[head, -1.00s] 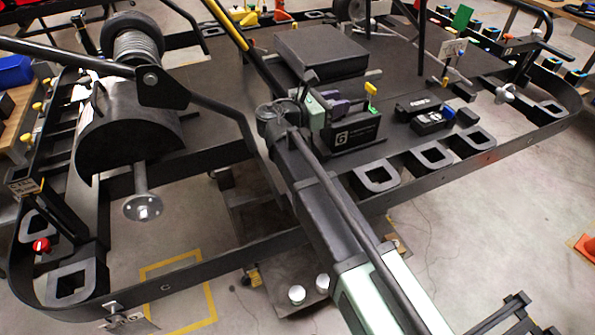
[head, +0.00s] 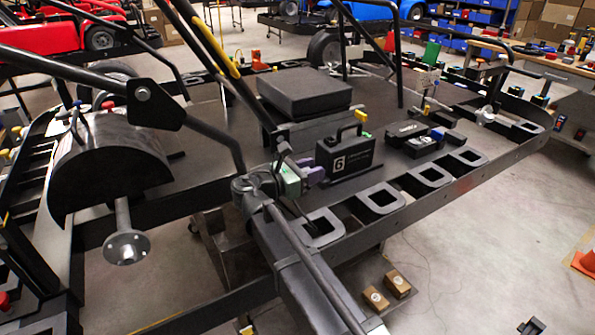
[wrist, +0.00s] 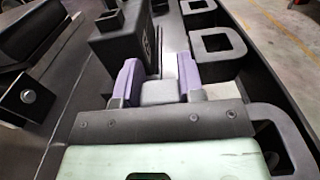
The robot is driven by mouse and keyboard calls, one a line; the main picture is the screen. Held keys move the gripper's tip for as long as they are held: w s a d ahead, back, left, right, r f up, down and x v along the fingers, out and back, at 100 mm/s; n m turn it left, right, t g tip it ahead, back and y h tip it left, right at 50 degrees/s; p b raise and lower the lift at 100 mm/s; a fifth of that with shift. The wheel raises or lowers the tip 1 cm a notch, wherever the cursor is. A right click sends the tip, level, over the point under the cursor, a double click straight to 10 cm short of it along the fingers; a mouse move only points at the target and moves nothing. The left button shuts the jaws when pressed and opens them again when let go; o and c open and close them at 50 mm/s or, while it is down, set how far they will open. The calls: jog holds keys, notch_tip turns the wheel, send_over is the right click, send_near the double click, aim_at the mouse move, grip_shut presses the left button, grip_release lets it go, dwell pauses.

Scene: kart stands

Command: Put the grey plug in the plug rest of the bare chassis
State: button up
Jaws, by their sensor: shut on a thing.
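My gripper (head: 311,169) has purple fingers and sits just left of the black box marked 6 (head: 347,156), above the near side of the bare chassis (head: 205,120). In the wrist view, my gripper (wrist: 158,76) is shut on a small grey block between its fingers, which looks like the grey plug (wrist: 159,92). Its lower part is hidden by the gripper's palm. In the head view the plug cannot be made out. I cannot tell which fitting on the chassis is the plug rest.
D-shaped black loops (head: 383,197) line the chassis's near side. A dark flat block (head: 304,88) and a black case with a blue part (head: 412,138) stand on the deck. Sloping black tubes and a drum-like cover (head: 110,165) crowd the left. Small cartons (head: 397,284) lie below.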

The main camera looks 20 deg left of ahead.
jog(key=w+a, duration=0.4)
jog(key=a, duration=0.1)
jog(key=shift+w, duration=0.25)
notch_tip(320, 180, down, 4)
jog(key=b, duration=0.4)
jog(key=shift+f, duration=0.1)
jog(key=shift+s+r, duration=0.1)
jog(key=shift+r, duration=0.25)
jog(key=shift+f, duration=0.25)
jog(key=o, duration=0.9)
jog(key=shift+o, duration=0.2)
